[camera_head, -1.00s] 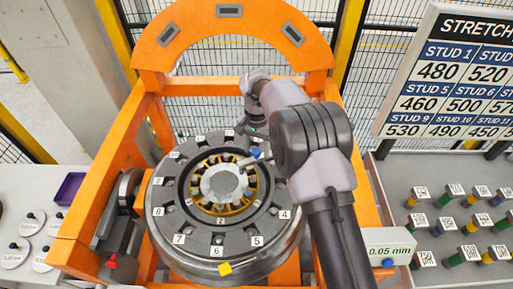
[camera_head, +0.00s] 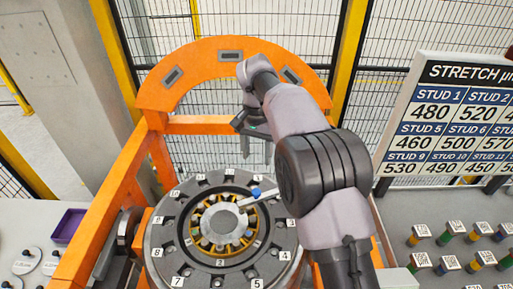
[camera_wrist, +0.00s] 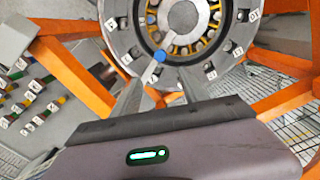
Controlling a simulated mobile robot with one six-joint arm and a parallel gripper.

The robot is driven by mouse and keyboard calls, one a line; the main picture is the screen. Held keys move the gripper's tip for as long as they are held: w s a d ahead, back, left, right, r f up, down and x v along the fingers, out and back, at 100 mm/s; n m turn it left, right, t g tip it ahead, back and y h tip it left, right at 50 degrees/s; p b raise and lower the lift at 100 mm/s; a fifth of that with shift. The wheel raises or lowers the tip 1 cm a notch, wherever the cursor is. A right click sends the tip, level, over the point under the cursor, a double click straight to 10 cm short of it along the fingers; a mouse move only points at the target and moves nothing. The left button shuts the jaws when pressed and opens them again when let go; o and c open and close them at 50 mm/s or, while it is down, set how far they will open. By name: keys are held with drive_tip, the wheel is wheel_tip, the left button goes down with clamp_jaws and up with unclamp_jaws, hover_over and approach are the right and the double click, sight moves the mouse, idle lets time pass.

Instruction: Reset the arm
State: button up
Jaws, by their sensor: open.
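My gripper (camera_head: 256,143) is raised above the back right of the wheelset in the head view, in front of the orange arch. In the wrist view my gripper (camera_wrist: 158,92) has its two fingers spread apart with nothing between them. The wheelset (camera_head: 167,235) lies flat with numbered positions around its rim and a hub (camera_head: 220,222) in the middle. A pale rod with a blue end (camera_head: 257,192) reaches from the hub outward over the ring. The blue end also shows beyond the fingertips in the wrist view (camera_wrist: 160,56).
The orange gantry frame (camera_head: 96,205) and arch (camera_head: 190,62) surround the wheelset. A grey bench with several coloured studs (camera_head: 447,264) stands right, below a stretch value board (camera_head: 455,112). A purple bin (camera_head: 68,225) and round discs (camera_head: 28,262) lie left.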

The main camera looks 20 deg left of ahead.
drive_tip(key=shift+r, duration=0.55)
drive_tip(key=shift+d, duration=0.1)
drive_tip(key=s+d+m+t+y+b, duration=0.1)
drive_tip(key=s+d+b, duration=0.4)
drive_tip(key=d+b, duration=0.4)
drive_tip(key=s+d+m+t+y+b, duration=0.15)
drive_tip(key=s+d+b, duration=0.4)
drive_tip(key=d, duration=0.55)
drive_tip(key=s+d+f+t+b, duration=0.1)
drive_tip(key=s+d+f+b, duration=0.3)
drive_tip(key=s+f, duration=0.4)
drive_tip(key=s+d+f+m+t+b, duration=0.1)
drive_tip(key=s+d+f+t+b, duration=0.1)
drive_tip(key=s+d+f+b, duration=0.3)
drive_tip(key=s+f+b, duration=0.2)
drive_tip(key=s, duration=0.2)
drive_tip(key=shift+s+f, duration=0.4)
drive_tip(key=shift+d+h, duration=0.1)
drive_tip(key=shift+h, duration=0.15)
